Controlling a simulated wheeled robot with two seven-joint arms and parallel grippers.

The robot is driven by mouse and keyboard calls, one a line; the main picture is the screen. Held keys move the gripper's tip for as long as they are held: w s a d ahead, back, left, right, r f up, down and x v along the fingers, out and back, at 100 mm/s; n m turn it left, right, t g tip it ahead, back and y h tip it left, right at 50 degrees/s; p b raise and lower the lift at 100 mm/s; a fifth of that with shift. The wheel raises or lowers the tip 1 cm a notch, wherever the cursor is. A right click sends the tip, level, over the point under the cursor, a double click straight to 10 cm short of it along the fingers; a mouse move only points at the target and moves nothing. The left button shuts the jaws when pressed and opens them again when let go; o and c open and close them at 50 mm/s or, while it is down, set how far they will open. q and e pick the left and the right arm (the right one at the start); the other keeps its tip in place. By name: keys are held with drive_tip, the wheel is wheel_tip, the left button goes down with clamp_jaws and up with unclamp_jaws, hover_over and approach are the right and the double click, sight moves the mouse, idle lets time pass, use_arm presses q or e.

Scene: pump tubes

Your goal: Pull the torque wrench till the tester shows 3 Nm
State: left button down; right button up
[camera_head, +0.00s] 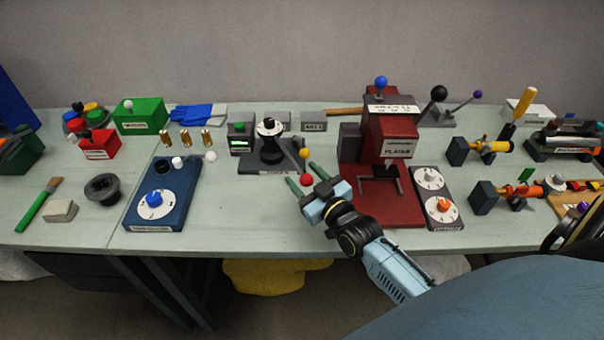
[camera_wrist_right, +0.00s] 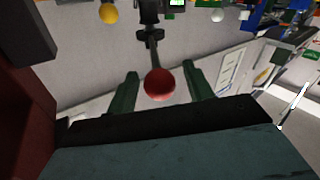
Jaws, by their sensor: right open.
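The tester (camera_head: 268,150) is a dark block with a silver round top at the middle of the table. Its small box with a green display (camera_head: 239,143) stands to its left; the digits are too small to read. The torque wrench's red ball end (camera_head: 306,180) points toward the front edge. It also shows in the right wrist view (camera_wrist_right: 159,84), on a thin dark shaft. My right gripper (camera_head: 302,176) is open, with its green fingers on either side of the red ball. Finger contact is not clear. My left gripper is out of view.
A red press (camera_head: 390,150) stands close to the right of my gripper. A yellow ball (camera_head: 304,154) on a lever sits just behind the red one. A blue dial box (camera_head: 155,205) lies to the left. The table (camera_head: 250,215) is clear in front of the tester.

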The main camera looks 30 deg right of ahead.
drive_tip(key=shift+w, duration=0.7)
drive_tip(key=shift+c, duration=0.4)
clamp_jaws()
